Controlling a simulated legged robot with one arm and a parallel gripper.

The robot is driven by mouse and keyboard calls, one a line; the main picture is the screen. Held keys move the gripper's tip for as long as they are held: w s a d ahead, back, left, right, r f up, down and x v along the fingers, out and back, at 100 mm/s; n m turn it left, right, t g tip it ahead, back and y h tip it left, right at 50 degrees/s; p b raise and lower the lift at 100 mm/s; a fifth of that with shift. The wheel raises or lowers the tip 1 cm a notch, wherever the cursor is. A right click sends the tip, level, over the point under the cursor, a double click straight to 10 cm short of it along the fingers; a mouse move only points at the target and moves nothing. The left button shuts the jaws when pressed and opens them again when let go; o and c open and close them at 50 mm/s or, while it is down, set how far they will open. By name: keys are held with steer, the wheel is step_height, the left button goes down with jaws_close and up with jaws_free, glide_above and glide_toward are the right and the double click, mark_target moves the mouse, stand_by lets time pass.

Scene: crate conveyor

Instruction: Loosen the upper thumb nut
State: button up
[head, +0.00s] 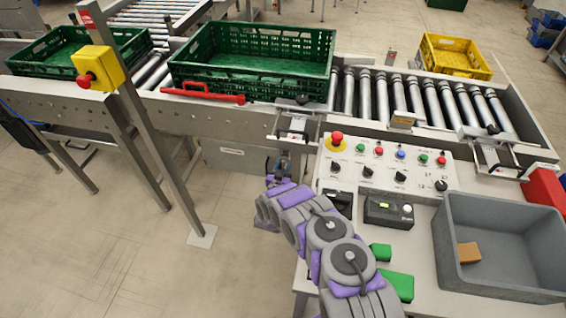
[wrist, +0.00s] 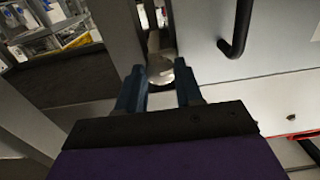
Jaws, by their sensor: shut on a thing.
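My gripper (wrist: 161,84) has its two blue fingers on either side of a round, shiny metal thumb nut (wrist: 163,68) in the wrist view, and is shut on it. The nut sits at the end of a narrow grey channel or bracket. Whether it is the upper one cannot be told; no second nut shows clearly. In the head view my gripper (head: 283,165) is at the conveyor's front side, just below a small bracket (head: 295,124) and left of the control panel. The nut itself is hidden or too small there.
A black handle (wrist: 238,30) stands close to the right of the fingers. The control panel (head: 385,165) with buttons and a grey bin (head: 455,285) lie right of my arm. A green crate (head: 250,88) rests on the conveyor; a yellow post switch (head: 98,68) stands left. Open floor lies at lower left.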

steer(key=shift+a+r+m+p, duration=0.1)
steer(key=shift+r+m+p, duration=0.15)
steer(key=shift+m+p, duration=0.5)
steer(key=shift+f+m+p, duration=0.2)
steer(key=shift+m+p, duration=0.05)
steer(key=shift+p, duration=0.35)
steer(key=o, duration=1)
steer(key=shift+o, duration=0.2)
steer(key=s+a+p, duration=0.3)
steer(key=s+p, duration=0.1)
steer(key=s, duration=1.3)
steer(key=shift+a+f, duration=0.15)
steer(key=shift+a, duration=0.05)
